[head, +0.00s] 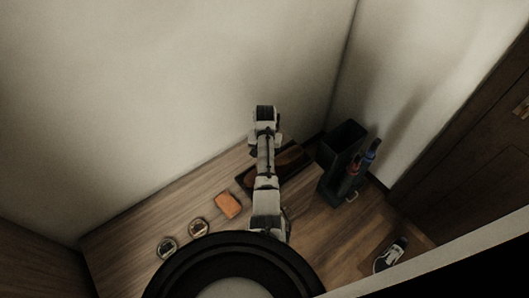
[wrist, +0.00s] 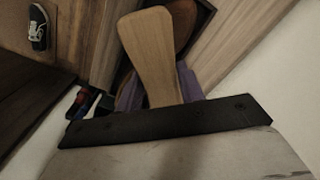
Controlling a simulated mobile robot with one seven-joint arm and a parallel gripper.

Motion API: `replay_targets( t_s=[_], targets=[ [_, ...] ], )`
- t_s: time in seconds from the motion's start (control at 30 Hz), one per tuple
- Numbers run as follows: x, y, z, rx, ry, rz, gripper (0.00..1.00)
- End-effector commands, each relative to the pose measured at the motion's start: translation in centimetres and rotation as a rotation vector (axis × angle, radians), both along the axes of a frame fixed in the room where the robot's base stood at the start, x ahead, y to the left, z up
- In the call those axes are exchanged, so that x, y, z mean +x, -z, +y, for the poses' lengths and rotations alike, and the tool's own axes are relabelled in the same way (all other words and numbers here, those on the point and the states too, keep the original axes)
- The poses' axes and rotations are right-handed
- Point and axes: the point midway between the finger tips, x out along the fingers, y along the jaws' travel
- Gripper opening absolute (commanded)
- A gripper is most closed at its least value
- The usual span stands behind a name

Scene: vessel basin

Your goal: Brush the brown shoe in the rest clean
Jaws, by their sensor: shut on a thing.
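In the wrist view my gripper (wrist: 158,86), with purple finger pads, is shut on a brush, whose pale wooden handle (wrist: 150,45) fills the middle. No bristles show. Beyond the handle, part of the brown shoe (wrist: 184,22) shows in the dark rest. In the head view the dark rest (head: 245,181) lies on the wooden bench, with the brown shoe (head: 291,157) in it, partly covered by my arm. My gripper and the brush cannot be made out in the head view. Whether the brush touches the shoe cannot be told.
An orange block (head: 228,205) and two round tins (head: 198,228) (head: 167,247) lie on the bench left of my arm. A dark bin (head: 343,140) and a holder with red and blue items (head: 354,163) stand right. A dark sneaker (head: 391,255) lies lower right. Walls close the back.

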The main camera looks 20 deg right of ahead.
Motion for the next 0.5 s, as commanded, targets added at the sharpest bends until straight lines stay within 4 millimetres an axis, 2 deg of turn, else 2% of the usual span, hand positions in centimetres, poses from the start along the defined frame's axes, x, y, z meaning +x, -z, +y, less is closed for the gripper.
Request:
replay_targets(
  t_s=[0.2,0.5],
  targets=[
    [1.0,-1.9,-0.3,-0.001,-0.001,-0.002,0.2],
    [1.1,-2.4,-0.4,0.0,-0.001,-0.001,0.2]
  ],
)
